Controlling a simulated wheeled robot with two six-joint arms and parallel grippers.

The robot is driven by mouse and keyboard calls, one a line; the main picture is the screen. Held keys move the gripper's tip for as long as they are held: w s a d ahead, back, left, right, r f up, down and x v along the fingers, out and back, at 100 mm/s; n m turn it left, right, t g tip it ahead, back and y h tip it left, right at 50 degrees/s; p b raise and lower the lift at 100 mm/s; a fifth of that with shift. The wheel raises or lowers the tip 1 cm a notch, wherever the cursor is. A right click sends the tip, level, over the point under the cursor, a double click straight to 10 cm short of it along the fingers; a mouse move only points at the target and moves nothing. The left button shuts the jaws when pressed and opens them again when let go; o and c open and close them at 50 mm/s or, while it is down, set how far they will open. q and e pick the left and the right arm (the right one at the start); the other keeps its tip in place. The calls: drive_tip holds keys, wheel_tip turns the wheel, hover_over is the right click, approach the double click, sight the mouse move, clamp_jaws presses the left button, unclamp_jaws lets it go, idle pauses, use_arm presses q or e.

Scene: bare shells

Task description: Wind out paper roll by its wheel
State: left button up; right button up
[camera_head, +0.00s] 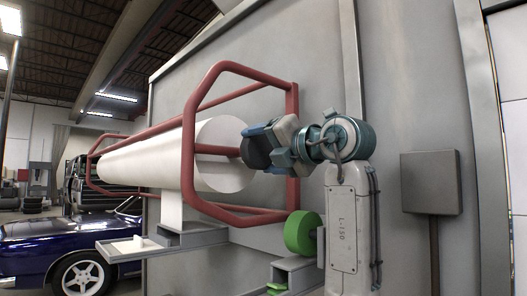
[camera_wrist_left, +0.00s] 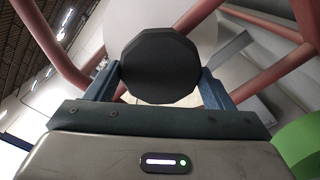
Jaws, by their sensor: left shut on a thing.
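The large white paper roll (camera_head: 150,160) lies along a red tubular frame (camera_head: 189,150) on the grey wall. A strip of paper (camera_head: 171,210) hangs from its underside. The dark round wheel (camera_head: 256,153) sits at the near end of the roll's red axle. In the left wrist view the wheel (camera_wrist_left: 160,62) shows face-on between the blue fingers. My left gripper (camera_head: 262,142) is shut on the wheel, one finger on each side of its rim. My right gripper is in neither view.
A green roll (camera_head: 301,232) is mounted below the frame, close to my left arm. A grey shelf with a white tray (camera_head: 135,247) juts out under the roll. A grey box (camera_head: 431,183) is fixed to the wall at right. A blue car (camera_head: 65,245) stands at left.

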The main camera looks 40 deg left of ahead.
use_arm(q)
drive_tip(key=shift+f, duration=0.1)
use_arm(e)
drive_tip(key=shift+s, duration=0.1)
use_arm(q)
drive_tip(key=o, duration=1.4)
drive_tip(key=shift+d, duration=0.2)
drive_tip(key=shift+d+f+b, duration=0.1)
drive_tip(key=shift+d+b, duration=0.35)
drive_tip(key=shift+d, duration=0.7)
drive_tip(key=d+b, duration=0.1)
drive_tip(key=d, duration=0.7)
drive_tip(key=shift+s+b, duration=0.3)
drive_tip(key=shift+s, duration=0.15)
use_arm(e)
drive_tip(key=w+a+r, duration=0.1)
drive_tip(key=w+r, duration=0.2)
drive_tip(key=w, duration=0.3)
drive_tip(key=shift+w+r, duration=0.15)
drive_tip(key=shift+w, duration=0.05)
